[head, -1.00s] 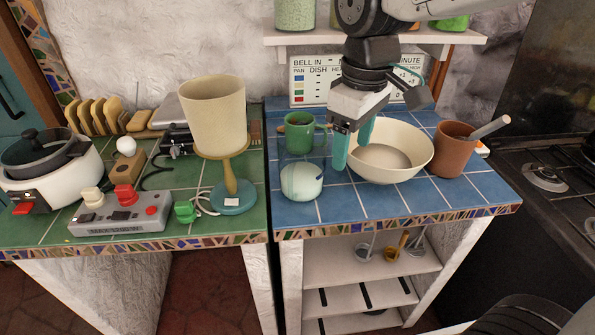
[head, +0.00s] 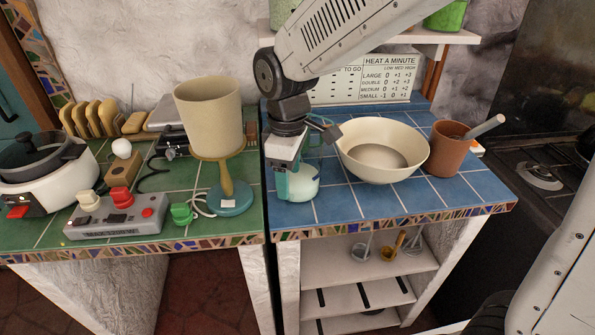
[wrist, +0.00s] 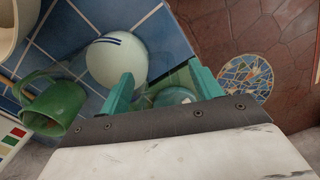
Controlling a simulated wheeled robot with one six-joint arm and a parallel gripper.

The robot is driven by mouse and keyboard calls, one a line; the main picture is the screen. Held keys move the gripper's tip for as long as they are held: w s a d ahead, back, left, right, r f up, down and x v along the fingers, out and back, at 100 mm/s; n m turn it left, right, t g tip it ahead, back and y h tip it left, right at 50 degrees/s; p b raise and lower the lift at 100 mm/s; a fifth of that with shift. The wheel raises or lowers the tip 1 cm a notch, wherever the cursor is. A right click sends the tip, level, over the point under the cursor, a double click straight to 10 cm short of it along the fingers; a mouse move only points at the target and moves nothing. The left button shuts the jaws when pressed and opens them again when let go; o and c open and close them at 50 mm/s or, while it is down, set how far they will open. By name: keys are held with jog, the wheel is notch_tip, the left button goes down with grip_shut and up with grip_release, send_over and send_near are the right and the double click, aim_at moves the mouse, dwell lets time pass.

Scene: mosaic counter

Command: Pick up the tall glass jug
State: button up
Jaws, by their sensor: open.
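The tall glass jug (wrist: 152,90) is clear and hard to make out. Its faint outline shows between my fingers in the wrist view, and I cannot tell whether they touch it. My gripper (head: 288,188) is open and points down at the left end of the blue tiled counter; its two teal fingers also show in the wrist view (wrist: 160,75). A pale round vessel with blue stripes (wrist: 117,60) stands close beside one finger; in the head view it is partly behind the gripper (head: 305,184). My wrist hides most of the jug in the head view.
A green mug (wrist: 55,107) stands close by, mostly hidden in the head view. A cream bowl (head: 385,172) and a brown pot (head: 449,150) stand to the right. A lamp (head: 231,200) is left on the green counter (head: 185,240). The front blue tiles are clear.

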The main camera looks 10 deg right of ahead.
jog(key=shift+f, duration=0.25)
jog(key=c, duration=1.3)
grip_shut()
jog(key=shift+r, duration=0.15)
jog(key=shift+r, duration=0.45)
notch_tip(320, 180, up, 3)
jog(key=shift+s+f, duration=0.15)
jog(key=shift+f, duration=0.05)
jog(key=s+r, duration=0.1)
jog(key=s, duration=1.4)
jog(key=shift+s+r, duration=0.15)
jog(key=shift+s, duration=0.2)
